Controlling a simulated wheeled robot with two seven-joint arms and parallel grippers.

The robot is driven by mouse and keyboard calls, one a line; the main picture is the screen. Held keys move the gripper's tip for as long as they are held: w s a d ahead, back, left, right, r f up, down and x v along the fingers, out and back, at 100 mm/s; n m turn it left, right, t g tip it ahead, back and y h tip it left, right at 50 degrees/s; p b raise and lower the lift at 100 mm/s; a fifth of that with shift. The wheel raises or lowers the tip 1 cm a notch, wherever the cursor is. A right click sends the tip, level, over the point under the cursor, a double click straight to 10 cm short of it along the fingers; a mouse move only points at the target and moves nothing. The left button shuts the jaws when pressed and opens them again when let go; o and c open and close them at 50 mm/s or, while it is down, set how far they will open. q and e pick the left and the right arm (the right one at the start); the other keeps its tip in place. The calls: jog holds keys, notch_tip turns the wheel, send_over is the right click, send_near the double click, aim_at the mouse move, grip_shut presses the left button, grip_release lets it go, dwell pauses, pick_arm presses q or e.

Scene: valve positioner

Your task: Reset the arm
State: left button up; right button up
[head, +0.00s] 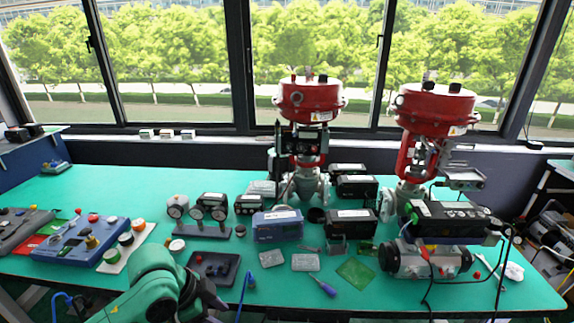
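One green arm of mine (155,285) comes in at the bottom, left of centre, over the front edge of the green table (345,285). A dark gripper part (208,297) shows at its right end, next to a dark plate on the table. Its fingertips are not clear, and I cannot tell whether it is open or shut or which arm it is. I see no second gripper.
Two red valve actuators (310,100) (436,108) stand at the back. A blue box (278,225), a screwdriver (324,286) and a black positioner on a grey cylinder (425,258) lie nearer. A blue panel (80,243) is at left. The front middle is fairly clear.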

pick_arm(q)
jog(key=s+a+f+n+t+y, duration=0.2)
jog(key=s+a+f+n+y, duration=0.2)
jog(key=s+a+f+n, duration=0.65)
jog(key=s+d+f+n+g, duration=0.1)
jog(key=s+f, duration=0.1)
jog(key=f, duration=1)
jog(key=s+d+f+g, duration=0.1)
jog(key=f, duration=1.1)
jog(key=s+a+f, duration=0.3)
jog(key=s+f, duration=0.8)
jog(key=s, duration=0.4)
jog(key=shift+s+f+g, duration=0.3)
jog(key=shift+s+g, duration=0.05)
jog(key=shift+g, duration=0.05)
